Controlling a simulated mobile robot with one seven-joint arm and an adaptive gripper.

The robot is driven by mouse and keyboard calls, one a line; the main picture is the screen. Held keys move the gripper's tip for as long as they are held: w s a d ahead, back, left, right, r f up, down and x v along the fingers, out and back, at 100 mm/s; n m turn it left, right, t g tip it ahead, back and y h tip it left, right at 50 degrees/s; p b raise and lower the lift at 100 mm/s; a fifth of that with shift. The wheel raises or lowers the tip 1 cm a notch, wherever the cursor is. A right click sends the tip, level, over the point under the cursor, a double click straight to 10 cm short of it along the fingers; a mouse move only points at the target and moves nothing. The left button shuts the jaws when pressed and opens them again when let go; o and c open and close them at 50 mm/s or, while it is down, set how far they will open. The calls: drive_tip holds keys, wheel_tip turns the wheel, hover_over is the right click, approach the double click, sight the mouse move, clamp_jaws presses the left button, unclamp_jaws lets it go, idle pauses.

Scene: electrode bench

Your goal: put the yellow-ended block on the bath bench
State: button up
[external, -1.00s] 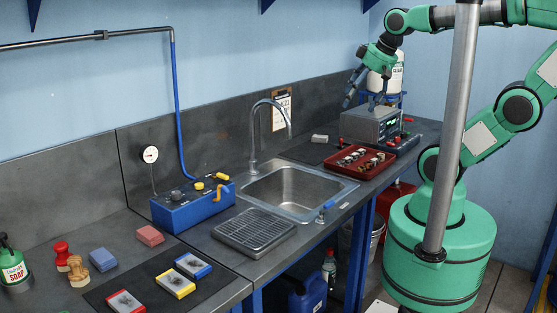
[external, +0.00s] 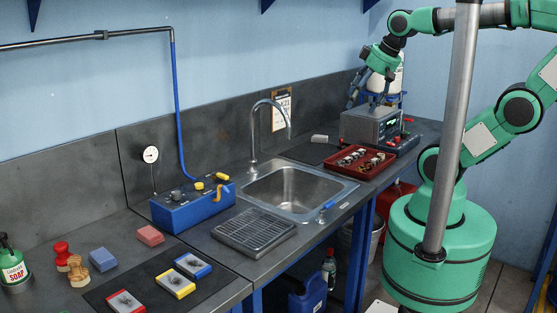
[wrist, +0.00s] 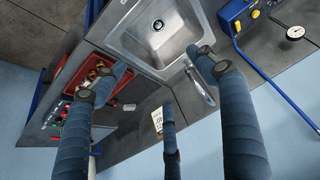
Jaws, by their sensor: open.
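The yellow-ended block (external: 176,283) lies on a black mat (external: 208,290) on the near left bench. It sits between a red-ended block (external: 126,302) and a blue-ended block (external: 193,266). My gripper (external: 366,92) is open and empty, high over the far right end of the worktop, far from the block. In the wrist view my gripper (wrist: 160,82) shows its fingers spread with nothing between them. The yellow-ended block is not visible there. No bench is labelled as the bath bench, so I cannot tell which it is.
A sink (external: 288,193) with a tall tap lies mid-worktop. A blue box (external: 185,208) and drain grate (external: 253,231) stand left of it. A red tray (external: 353,163) and grey instrument (external: 372,127) stand right. Stamps (external: 62,255), sponges (external: 102,260) and soap (external: 13,265) are at left.

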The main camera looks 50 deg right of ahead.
drive_tip(key=w+a+r+n+g+y+p, duration=0.1)
drive_tip(key=w+a+r+n+p, duration=0.15)
drive_tip(key=w+a+n, duration=0.65)
drive_tip(key=w+a+r+n+g+p, duration=0.15)
drive_tip(key=w+a+n+p, duration=0.3)
drive_tip(key=w+a, duration=0.65)
drive_tip(key=w+a+f+n+g+p, duration=0.1)
drive_tip(key=a+f+n, duration=0.15)
drive_tip(key=a, duration=0.45)
drive_tip(key=w+a+f+n+p, duration=0.1)
drive_tip(key=w+a+f+n, duration=0.1)
drive_tip(key=a+n, duration=0.35)
drive_tip(key=w+a+f+n+g+p, duration=0.1)
drive_tip(key=a+f+n+p, duration=0.1)
drive_tip(key=a, duration=0.6)
drive_tip(key=n+g+h+p, duration=0.1)
drive_tip(key=n+p, duration=0.4)
drive_tip(key=n, duration=0.7)
hover_over(171, 283)
wheel_tip(171, 283, down, 20)
drive_tip(key=shift+f, duration=0.1)
drive_tip(key=shift+f+p, duration=0.35)
drive_tip(key=shift+f, duration=3.95)
